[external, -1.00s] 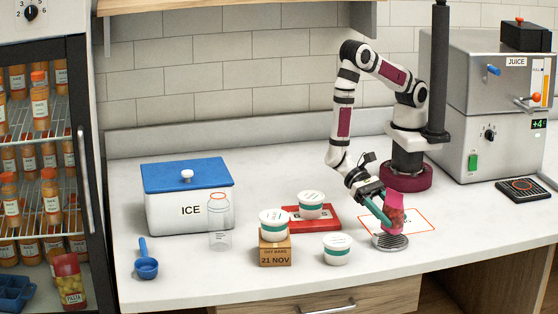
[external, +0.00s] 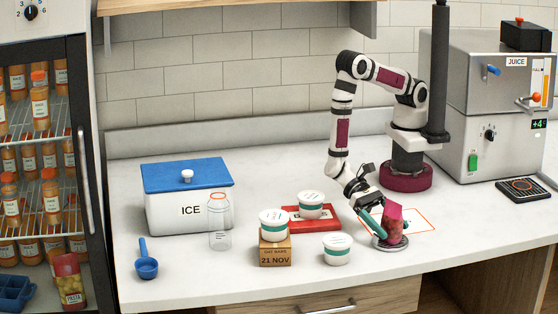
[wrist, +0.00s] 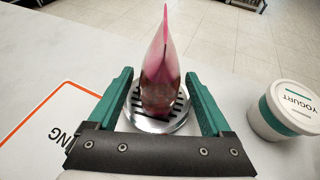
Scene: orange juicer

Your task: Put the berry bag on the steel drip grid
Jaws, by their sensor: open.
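The berry bag (external: 392,224) is pink with dark red berries showing at its lower part. It stands upright on the round steel drip grid (external: 377,244) near the counter's front. In the wrist view the bag (wrist: 160,90) rests on the slotted grid (wrist: 179,124). My gripper (external: 377,229) is low at the grid. In the wrist view its green fingers (wrist: 163,96) are apart, one on each side of the bag, with gaps showing between them and the bag.
A yogurt tub (external: 337,249) stands just left of the grid; it also shows in the wrist view (wrist: 284,110). Another tub (external: 273,224) sits on a brown box (external: 275,251). An orange-outlined mat (external: 422,219) lies behind the grid. The counter's front edge is close.

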